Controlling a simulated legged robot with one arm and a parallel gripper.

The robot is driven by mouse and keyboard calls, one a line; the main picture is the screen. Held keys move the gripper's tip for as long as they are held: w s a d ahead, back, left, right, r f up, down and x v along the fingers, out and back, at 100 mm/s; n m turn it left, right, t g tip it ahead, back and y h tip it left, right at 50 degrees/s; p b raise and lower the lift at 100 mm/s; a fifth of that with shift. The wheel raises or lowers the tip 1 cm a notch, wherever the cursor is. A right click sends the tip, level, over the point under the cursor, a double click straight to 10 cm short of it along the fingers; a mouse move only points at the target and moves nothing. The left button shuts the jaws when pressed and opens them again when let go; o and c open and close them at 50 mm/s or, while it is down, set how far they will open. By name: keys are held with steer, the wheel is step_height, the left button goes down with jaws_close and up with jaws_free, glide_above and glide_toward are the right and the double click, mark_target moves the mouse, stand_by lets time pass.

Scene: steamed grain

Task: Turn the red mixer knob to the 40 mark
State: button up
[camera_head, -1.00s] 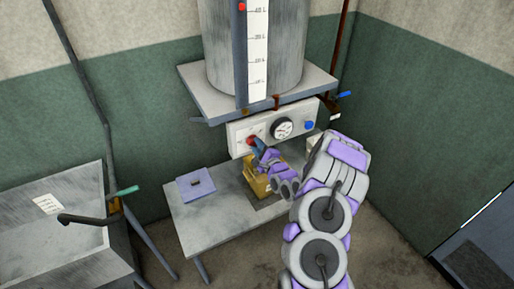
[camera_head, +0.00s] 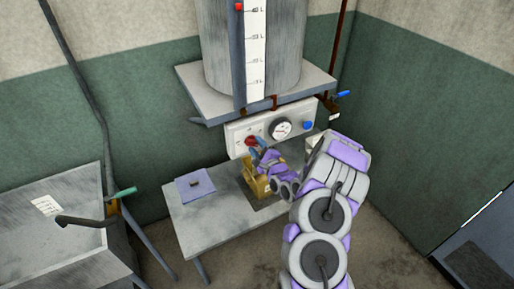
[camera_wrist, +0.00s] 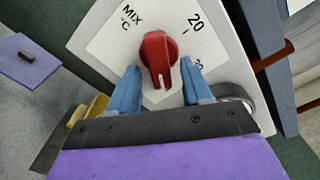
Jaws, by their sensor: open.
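The red mixer knob (camera_head: 250,140) is on the white panel (camera_head: 236,129) below the tank. In the wrist view the knob (camera_wrist: 158,52) shows close up, with a white line at its lower end in the picture. The panel there reads "MIX °C" and "20" at the upper right; another label beside the right finger is partly hidden. My gripper (camera_wrist: 160,72) is open, with one blue finger on either side of the knob's lower end and gaps between. In the head view my gripper (camera_head: 262,149) is just in front of and below the knob.
A round gauge (camera_head: 280,129) and a blue knob (camera_head: 308,125) sit right of the red knob. A yellow box-like thing (camera_head: 255,184) stands on the table (camera_head: 205,227) below my gripper. A purple mat (camera_head: 188,190) with a small dark piece lies left of it.

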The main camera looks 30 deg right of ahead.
steer(key=shift+s+a, duration=0.1)
steer(key=shift+s, duration=0.35)
steer(key=s+p, duration=0.1)
steer(key=s, duration=1.5)
steer(key=shift+s+d, duration=0.2)
steer(key=shift+d, duration=0.2)
